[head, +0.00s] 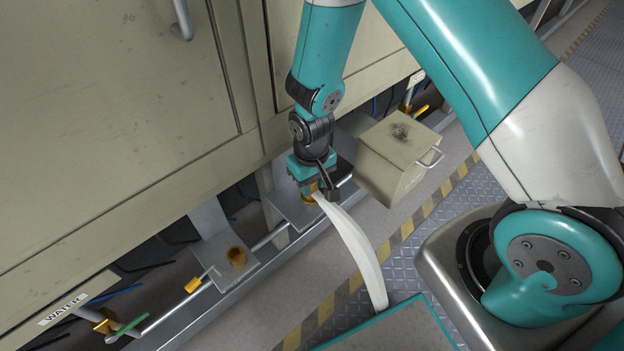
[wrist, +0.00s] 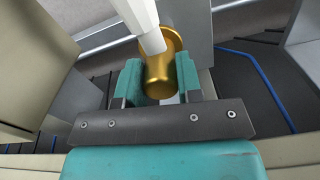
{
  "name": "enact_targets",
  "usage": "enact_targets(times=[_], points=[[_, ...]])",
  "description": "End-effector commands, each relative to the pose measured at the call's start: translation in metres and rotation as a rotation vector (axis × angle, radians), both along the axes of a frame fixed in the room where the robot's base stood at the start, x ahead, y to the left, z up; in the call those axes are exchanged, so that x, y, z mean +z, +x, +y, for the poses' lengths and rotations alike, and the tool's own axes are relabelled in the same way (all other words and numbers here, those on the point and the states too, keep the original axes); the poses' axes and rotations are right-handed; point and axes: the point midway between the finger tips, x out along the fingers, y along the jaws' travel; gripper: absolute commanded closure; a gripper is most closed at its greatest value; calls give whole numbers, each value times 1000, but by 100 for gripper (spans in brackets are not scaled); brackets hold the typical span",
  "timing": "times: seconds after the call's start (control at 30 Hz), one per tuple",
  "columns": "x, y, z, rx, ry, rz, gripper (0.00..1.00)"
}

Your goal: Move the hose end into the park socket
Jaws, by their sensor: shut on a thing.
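My gripper (head: 312,188) is shut on the brass hose end (wrist: 160,76), which sits between the two jaws in the wrist view. The white hose (head: 352,240) leaves the hose end and curves down to the right in the head view. It also shows at the top of the wrist view (wrist: 143,22). The gripper is over a grey bracket plate (head: 283,203); whether the hose end touches a fitting there is hidden. A brass socket (head: 237,257) stands open and empty on another grey bracket to the left. I cannot tell which is the park socket.
A beige box with a handle (head: 397,155) stands just right of the gripper. The beige furnace wall (head: 110,110) rises behind. Open floor lies in front.

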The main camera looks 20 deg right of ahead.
Motion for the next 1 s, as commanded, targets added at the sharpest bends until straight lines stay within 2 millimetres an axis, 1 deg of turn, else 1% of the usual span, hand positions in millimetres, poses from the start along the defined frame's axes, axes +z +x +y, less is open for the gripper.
enact_targets(times=[0.17,0.2,0.27,0.3,0.33,0.87,1.0], points=[[0,0,0,0,0,-1,98],[0,0,0,0,0,-1,65],[0,0,0,0,0,-2,51],[0,0,0,0,0,-2,42],[0,0,0,0,0,-2,37],[0,0,0,0,0,-1,37],[5,0,0,0,0,-1,37]])
